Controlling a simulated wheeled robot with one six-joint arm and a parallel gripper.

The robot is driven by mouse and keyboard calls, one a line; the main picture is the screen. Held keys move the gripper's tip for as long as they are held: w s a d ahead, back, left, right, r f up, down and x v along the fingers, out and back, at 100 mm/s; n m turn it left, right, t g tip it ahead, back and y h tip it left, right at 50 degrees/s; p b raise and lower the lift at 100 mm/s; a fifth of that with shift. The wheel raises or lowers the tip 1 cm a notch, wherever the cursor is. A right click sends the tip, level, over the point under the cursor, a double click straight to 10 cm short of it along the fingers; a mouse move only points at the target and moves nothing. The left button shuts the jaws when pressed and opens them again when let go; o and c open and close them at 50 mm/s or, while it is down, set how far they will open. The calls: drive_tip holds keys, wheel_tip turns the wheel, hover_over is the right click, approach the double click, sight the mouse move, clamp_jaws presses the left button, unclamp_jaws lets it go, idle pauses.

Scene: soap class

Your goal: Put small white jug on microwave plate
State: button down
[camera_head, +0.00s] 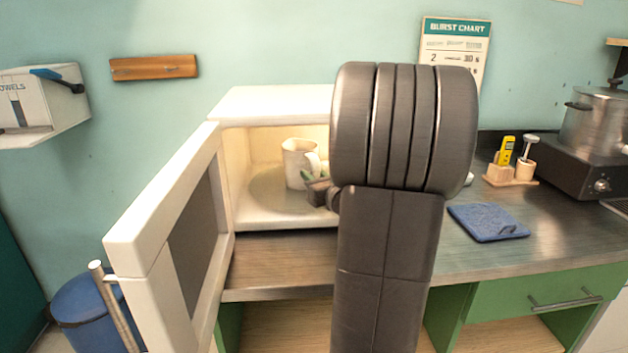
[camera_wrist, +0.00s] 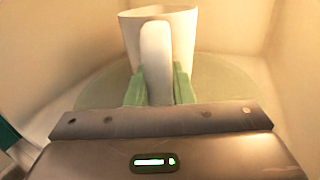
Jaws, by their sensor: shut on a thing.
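The small white jug (camera_head: 297,160) is upright inside the open microwave (camera_head: 268,108), over the round microwave plate (camera_head: 266,195). My gripper (camera_head: 318,180) reaches in from the right, and its green fingers are shut on the jug's handle. In the wrist view the jug (camera_wrist: 183,38) stands with its handle toward me, between the green fingertips (camera_wrist: 158,86). The plate (camera_wrist: 100,92) spreads beneath and behind it. I cannot tell whether the jug's base touches the plate. My arm hides the microwave's right side in the head view.
The microwave door (camera_head: 180,235) stands open at the left, toward the camera. A blue cloth (camera_head: 488,222) lies on the counter at right. A wooden holder (camera_head: 511,178) and a pot (camera_head: 597,122) on a dark stove stand farther right. A blue bin (camera_head: 85,312) is at lower left.

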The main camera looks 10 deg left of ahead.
drive_tip(key=shift+r, duration=0.1)
drive_tip(key=c, duration=1.7)
unclamp_jaws()
drive_tip(key=shift+f, duration=0.25)
drive_tip(key=o, duration=0.4)
drive_tip(key=shift+o, duration=0.2)
drive_tip(key=shift+r, duration=0.15)
drive_tip(key=shift+r, duration=0.2)
drive_tip(key=v, duration=1.2)
drive_tip(key=shift+p, duration=0.45)
drive_tip(key=shift+f, duration=0.15)
